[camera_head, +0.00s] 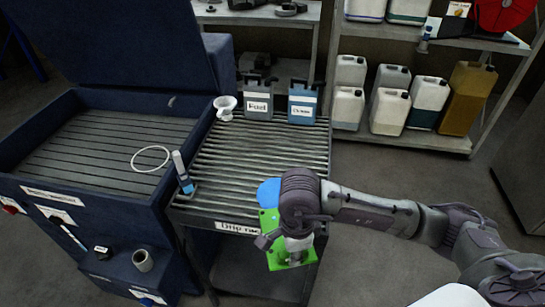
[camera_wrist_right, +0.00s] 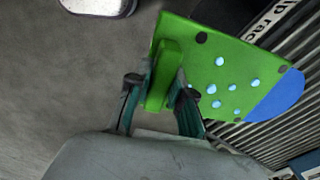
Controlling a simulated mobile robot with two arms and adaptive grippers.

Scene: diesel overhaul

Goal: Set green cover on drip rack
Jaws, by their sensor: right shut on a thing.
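The green cover (camera_head: 270,223) is at the front right edge of the drip rack (camera_head: 228,165), with part of it hanging out past the front. My right gripper (camera_head: 295,243) is above it, and my own arm hides part of it. In the right wrist view, my right gripper (camera_wrist_right: 160,88) is shut on a raised green grip of the cover (camera_wrist_right: 218,62). The cover's plate has several light-blue spots and a dark hole. A blue rounded piece (camera_wrist_right: 278,98) shows at its far end, over the slats; I cannot tell whether it belongs to the cover. My left gripper is out of view.
Grey Fuel (camera_head: 258,106) and blue (camera_head: 302,108) canisters and a white funnel (camera_head: 225,107) stand at the rack's back. The middle slats are clear.

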